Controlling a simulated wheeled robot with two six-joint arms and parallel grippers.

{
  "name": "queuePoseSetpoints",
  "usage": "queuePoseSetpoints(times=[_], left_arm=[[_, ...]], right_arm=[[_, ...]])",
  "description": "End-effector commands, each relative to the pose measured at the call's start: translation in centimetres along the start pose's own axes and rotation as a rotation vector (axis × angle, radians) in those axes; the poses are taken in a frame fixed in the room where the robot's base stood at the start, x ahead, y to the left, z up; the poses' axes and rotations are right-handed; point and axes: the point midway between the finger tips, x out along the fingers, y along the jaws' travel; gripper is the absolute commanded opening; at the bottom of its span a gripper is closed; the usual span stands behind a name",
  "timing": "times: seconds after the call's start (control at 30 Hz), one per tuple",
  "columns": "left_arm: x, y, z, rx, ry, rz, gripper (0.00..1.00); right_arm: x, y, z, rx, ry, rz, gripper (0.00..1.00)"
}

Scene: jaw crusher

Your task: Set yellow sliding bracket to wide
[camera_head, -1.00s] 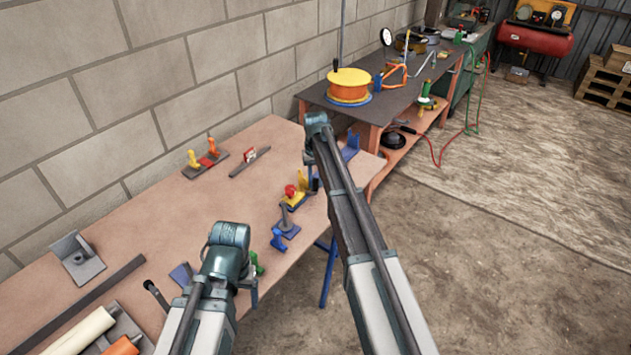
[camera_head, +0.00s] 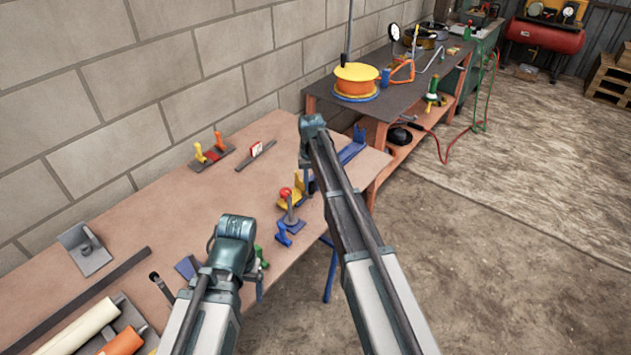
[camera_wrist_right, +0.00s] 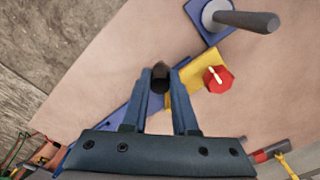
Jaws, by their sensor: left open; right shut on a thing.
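The yellow sliding bracket (camera_head: 297,193), with a red knob (camera_head: 285,192), sits near the front edge of the brown workbench. In the right wrist view the yellow bracket (camera_wrist_right: 205,68) and red octagonal knob (camera_wrist_right: 217,78) lie just right of the fingertips, beside a blue rail (camera_wrist_right: 112,130). My right gripper (camera_wrist_right: 161,82) is shut on a dark upright peg (camera_wrist_right: 160,72); the fingers hide its lower part and where it joins. In the head view my right arm hides the gripper's contact. My left gripper (camera_head: 259,289) is open above the bench's front, its fingers mostly hidden behind its wrist.
A blue-based lever fixture (camera_head: 290,222) stands close to the bracket, its grey handle (camera_wrist_right: 245,20) near in the wrist view. The bench middle is clear.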

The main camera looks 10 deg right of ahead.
Motion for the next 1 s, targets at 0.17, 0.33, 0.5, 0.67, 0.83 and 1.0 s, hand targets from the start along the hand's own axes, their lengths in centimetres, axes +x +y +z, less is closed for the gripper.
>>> queuePoseSetpoints(times=[0.17,0.33,0.5,0.67,0.83,1.0], left_arm=[[0.1,0.0,0.0,0.000,0.000,0.000,0.82],[0.1,0.0,0.0,0.000,0.000,0.000,0.82],[0.0,0.0,0.0,0.000,0.000,0.000,0.82],[-0.2,0.0,0.0,0.000,0.000,0.000,0.82],[-1.3,-0.1,0.1,0.000,0.000,0.000,0.82],[-3.2,-0.3,0.2,0.000,0.000,0.000,0.82]], right_arm=[[0.1,-0.3,0.5,-0.004,-0.012,-0.005,0.40],[0.0,-0.2,0.4,-0.003,-0.009,-0.004,0.57],[0.0,-0.2,0.3,-0.003,-0.008,-0.003,0.57],[-0.2,-0.1,0.2,-0.002,-0.007,-0.003,0.57],[-1.3,-0.1,0.2,-0.002,-0.007,-0.003,0.57],[-3.3,-0.1,0.2,-0.002,-0.007,-0.003,0.57]])
